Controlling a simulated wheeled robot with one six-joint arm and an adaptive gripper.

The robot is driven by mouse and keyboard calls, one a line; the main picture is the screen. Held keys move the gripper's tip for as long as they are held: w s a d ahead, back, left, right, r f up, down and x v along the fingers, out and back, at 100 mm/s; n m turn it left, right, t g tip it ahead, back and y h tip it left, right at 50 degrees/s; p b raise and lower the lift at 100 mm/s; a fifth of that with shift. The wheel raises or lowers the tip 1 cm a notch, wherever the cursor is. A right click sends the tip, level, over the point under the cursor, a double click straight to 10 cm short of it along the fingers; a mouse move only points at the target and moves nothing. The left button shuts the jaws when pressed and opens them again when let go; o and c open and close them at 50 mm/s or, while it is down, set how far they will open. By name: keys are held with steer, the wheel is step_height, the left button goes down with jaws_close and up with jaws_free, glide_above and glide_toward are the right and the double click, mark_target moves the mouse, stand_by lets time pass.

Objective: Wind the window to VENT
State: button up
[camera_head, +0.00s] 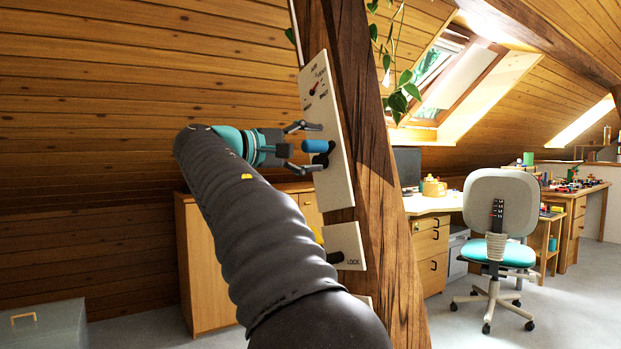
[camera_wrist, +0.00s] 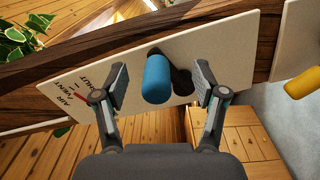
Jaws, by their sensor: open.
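A cream panel (camera_head: 333,165) is fixed to the timber brace (camera_head: 367,220). It carries a blue crank knob (camera_head: 315,146) on a dark crank arm, which also shows in the wrist view (camera_wrist: 157,79). Above the knob is a dial with a red pointer (camera_head: 313,91) and small lettering. In the wrist view the words AIR, SHUT and VENT are readable; the exact pointer reading is hard to tell. My gripper (camera_head: 296,148) is open, with one finger on each side of the blue knob in the wrist view (camera_wrist: 160,90). No finger clearly touches it. The roof window (camera_head: 450,70) is at the upper right.
A yellow handle (camera_wrist: 302,82) shows at the right of the wrist view. A hanging plant (camera_head: 399,100), a wooden cabinet (camera_head: 205,265) and an office chair (camera_head: 497,215) stand around the brace.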

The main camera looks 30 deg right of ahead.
steer(key=shift+s+a, duration=0.15)
steer(key=shift+a, duration=3.35)
steer(key=shift+w, duration=0.25)
steer(key=w+a+f+n+t+y, duration=0.2)
steer(key=w+f+n+t+y, duration=0.15)
steer(key=w+f, duration=0.45)
steer(key=s+a+f+n+t+y, duration=0.1)
steer(key=s+a+f+y, duration=0.15)
steer(key=f, duration=0.55)
steer(key=s+a+f+y, duration=0.1)
steer(key=s+f+y, duration=0.15)
steer(key=f, duration=0.55)
steer(key=s+a+f+m+y, duration=0.1)
steer(key=s+a+f+y, duration=0.1)
steer(key=s+f, duration=0.4)
steer(key=s+a+f+m+y, duration=0.2)
steer(key=s+f, duration=0.5)
steer(key=s, duration=0.6)
steer(key=s+a+f+m+y, duration=0.2)
steer(key=s+a+f+y, duration=0.2)
steer(key=s+f, duration=0.3)
steer(key=shift+s+f+y, duration=0.15)
steer(key=shift+s+y, duration=0.6)
steer(key=shift+s, duration=0.5)
